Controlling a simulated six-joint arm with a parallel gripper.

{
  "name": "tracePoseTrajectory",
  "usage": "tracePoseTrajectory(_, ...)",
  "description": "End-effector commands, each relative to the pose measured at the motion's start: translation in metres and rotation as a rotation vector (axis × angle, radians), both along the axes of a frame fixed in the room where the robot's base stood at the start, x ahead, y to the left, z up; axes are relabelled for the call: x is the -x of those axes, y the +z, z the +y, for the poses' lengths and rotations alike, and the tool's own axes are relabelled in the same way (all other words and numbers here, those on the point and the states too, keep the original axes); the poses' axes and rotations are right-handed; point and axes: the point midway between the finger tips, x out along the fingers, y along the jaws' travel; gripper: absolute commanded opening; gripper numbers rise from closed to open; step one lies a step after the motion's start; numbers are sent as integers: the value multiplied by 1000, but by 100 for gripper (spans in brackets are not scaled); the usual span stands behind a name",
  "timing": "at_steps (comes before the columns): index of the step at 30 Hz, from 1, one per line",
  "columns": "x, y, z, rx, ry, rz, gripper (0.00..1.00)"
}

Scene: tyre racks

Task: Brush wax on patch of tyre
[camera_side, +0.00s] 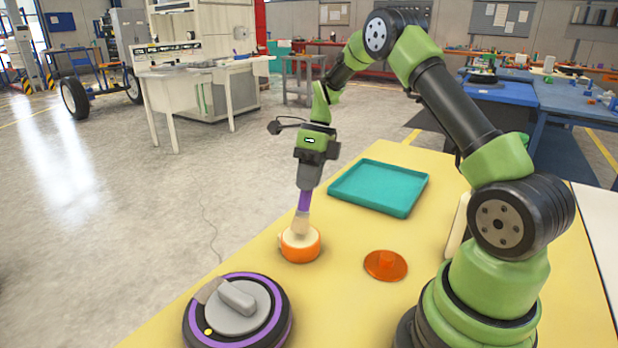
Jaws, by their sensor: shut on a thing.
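My gripper (306,184) is shut on a brush (303,202) with a purple handle and pale bristles. The brush points down, nearly upright. Its bristle end is at the top of a small orange pot (300,248) with a cream-coloured top; I cannot tell how deep it reaches in. The tyre (275,328) lies flat at the near left, black with a purple ring and a grey raised hub (237,297). A grey-beige patch (208,290) shows on its upper left, with a small yellow dot near its lower left. My gripper is above and beyond the tyre, apart from it.
A teal tray (378,187) stands empty behind. A pale upright object (457,225) is partly hidden by my arm. The yellow table (340,310) is bare between tyre and lid.

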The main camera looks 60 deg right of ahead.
Motion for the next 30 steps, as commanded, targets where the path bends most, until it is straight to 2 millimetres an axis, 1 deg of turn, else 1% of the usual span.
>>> tracePoseTrajectory(30, 0, -10, 0, -1, 0, 0, 1)
